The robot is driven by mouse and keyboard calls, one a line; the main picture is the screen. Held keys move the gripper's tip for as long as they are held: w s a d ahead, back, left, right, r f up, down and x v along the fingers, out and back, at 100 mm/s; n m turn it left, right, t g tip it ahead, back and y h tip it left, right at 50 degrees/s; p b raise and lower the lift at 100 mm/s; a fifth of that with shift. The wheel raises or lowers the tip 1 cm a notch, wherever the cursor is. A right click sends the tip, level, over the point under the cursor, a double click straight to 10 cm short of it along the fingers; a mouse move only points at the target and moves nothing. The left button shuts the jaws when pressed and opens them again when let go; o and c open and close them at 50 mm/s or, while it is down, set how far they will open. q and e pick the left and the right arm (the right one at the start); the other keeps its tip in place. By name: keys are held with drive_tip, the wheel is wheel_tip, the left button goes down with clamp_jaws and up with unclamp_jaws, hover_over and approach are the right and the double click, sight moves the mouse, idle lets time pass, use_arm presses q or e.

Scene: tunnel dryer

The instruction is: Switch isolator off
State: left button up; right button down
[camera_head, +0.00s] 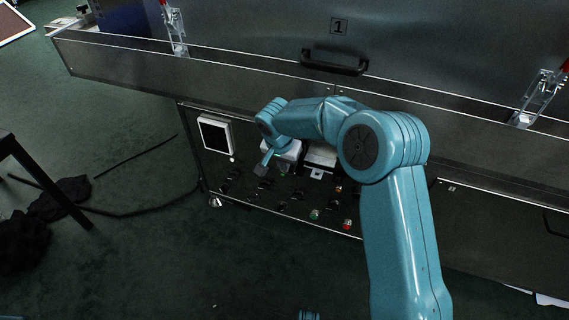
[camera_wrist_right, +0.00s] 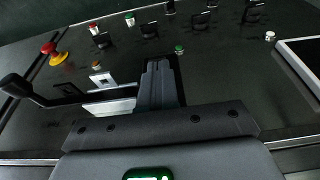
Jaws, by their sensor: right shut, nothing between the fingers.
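The control panel (camera_head: 280,205) is on the dryer's lower front. My right gripper (camera_head: 262,167) is shut and empty in front of it; its closed fingers (camera_wrist_right: 160,66) point at the panel in the wrist view. A black lever with a rounded end (camera_wrist_right: 18,88) stands out beside a silver plate (camera_wrist_right: 112,106), left of the fingers. That plate also shows in the head view (camera_head: 319,157), partly covered by my arm. No readable label shows which control is the isolator; the lever may be it. The fingers appear apart from the lever. My left gripper is not in view.
A red knob with a yellow collar (camera_wrist_right: 54,54), several black switches (camera_wrist_right: 150,30) and a green button (camera_wrist_right: 179,49) are on the panel. A white-framed screen (camera_head: 215,135) is at its left. A door handle (camera_head: 334,63) is above. Cables (camera_head: 130,155) lie on the green floor.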

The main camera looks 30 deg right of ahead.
drive_tip(key=p+v, duration=0.5)
drive_tip(key=v, duration=1.1)
drive_tip(key=shift+r, duration=0.15)
drive_tip(key=shift+a, duration=0.1)
